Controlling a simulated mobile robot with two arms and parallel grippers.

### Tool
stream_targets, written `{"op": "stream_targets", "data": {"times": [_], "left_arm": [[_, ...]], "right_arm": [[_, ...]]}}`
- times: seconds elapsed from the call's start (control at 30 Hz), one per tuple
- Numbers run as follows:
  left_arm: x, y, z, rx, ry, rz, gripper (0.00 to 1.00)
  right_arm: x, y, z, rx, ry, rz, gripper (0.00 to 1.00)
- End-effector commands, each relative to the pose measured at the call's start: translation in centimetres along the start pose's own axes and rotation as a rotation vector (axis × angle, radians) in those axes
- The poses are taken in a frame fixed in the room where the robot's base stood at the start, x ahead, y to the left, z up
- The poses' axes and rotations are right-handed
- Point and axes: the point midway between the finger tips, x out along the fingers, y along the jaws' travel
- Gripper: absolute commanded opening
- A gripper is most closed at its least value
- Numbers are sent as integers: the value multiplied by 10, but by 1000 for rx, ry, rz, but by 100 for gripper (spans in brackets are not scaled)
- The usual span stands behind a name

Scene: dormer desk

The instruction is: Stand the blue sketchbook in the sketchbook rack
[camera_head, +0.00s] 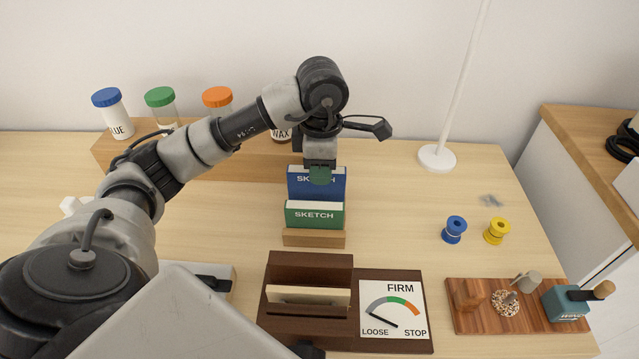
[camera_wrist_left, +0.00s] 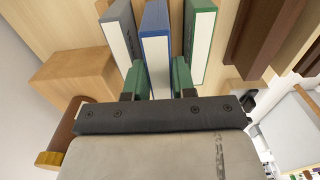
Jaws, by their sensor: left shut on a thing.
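The blue sketchbook (camera_head: 318,190) stands upright behind the green sketchbook (camera_head: 314,215). My left gripper (camera_head: 320,176) reaches down on its top edge from above. In the left wrist view, the green-padded fingers of the gripper (camera_wrist_left: 158,80) are shut on the blue sketchbook (camera_wrist_left: 156,45), one on each side. A grey sketchbook (camera_wrist_left: 119,35) and the green sketchbook (camera_wrist_left: 201,40) stand on either side of it. The light wooden sketchbook rack (camera_head: 313,238) shows in front of the green sketchbook. The blue sketchbook's lower edge is hidden, so I cannot tell whether it touches the rack's floor. My right gripper is out of view.
A wooden shelf block (camera_head: 240,165) with capped jars stands behind. A dark wooden holder (camera_head: 308,263) with a gauge card (camera_head: 393,308) is in front. Blue (camera_head: 454,230) and yellow (camera_head: 497,231) spools and a striped board (camera_head: 470,320) are at right.

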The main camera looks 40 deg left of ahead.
Motion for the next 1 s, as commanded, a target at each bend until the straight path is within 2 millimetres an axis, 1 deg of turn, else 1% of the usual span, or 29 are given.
{"op": "stream_targets", "data": {"times": [0.13, 0.3, 0.37, 0.73, 0.83, 0.87, 1.0], "left_arm": [[9, -1, -3, 1, 1, -2, 6], [34, -1, -3, 1, 2, -2, 6], [40, -1, -3, 1, 1, -2, 6], [43, -1, -2, 1, 0, 1, 6], [44, -1, -2, 1, 0, 1, 6], [44, -1, -2, 1, 0, 1, 28], [44, -1, -2, 1, 0, 1, 50]], "right_arm": [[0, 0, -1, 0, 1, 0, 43], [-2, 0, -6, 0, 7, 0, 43], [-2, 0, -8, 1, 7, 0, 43], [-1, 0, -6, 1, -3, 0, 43], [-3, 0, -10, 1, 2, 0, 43], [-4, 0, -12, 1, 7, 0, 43], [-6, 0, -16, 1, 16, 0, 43]]}}
